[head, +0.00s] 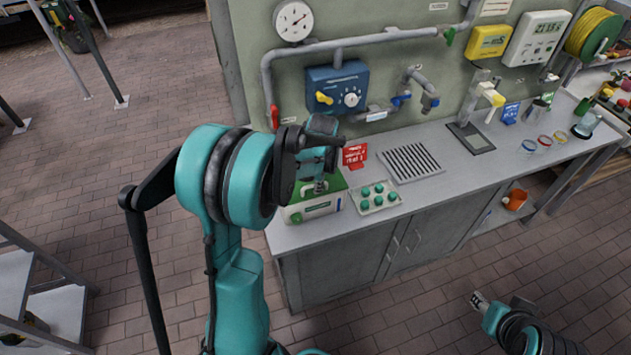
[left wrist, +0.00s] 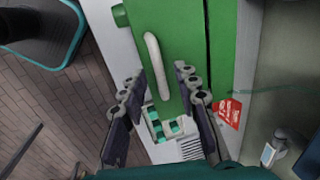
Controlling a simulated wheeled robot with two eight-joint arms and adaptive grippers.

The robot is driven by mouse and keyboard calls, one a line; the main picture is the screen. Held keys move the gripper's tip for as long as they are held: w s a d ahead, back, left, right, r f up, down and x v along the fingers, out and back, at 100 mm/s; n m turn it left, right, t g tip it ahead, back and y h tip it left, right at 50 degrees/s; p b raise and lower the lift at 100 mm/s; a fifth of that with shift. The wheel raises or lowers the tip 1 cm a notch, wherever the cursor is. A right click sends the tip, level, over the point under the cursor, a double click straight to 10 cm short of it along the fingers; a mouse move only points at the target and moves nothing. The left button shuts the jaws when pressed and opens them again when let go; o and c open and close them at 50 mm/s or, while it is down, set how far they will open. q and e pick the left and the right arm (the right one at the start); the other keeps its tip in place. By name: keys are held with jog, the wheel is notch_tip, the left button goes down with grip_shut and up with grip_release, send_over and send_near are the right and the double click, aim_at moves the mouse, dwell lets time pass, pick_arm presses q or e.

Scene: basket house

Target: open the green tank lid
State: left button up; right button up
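The tank (head: 312,210) is a white box with a green lid (head: 333,184) at the left end of the counter. The lid appears shut. In the left wrist view the green lid (left wrist: 185,30) carries a pale bar handle (left wrist: 155,62). My left gripper (head: 319,184) is above the lid and hides part of it. In the left wrist view my left gripper (left wrist: 160,75) is open, with a finger on each side of the handle's lower end and gaps on both sides. My right gripper (head: 480,301) is low at the bottom right, away from the counter; its finger gap is unclear.
A tray of green round pieces (head: 375,197) stands just right of the tank. A red sign (head: 355,156) stands behind it, and a slotted metal plate (head: 411,162) lies further right. Pipes and a blue control box (head: 338,90) are on the wall behind.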

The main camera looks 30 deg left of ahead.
pick_arm(q)
grip_shut()
jog(key=shift+r, duration=0.1)
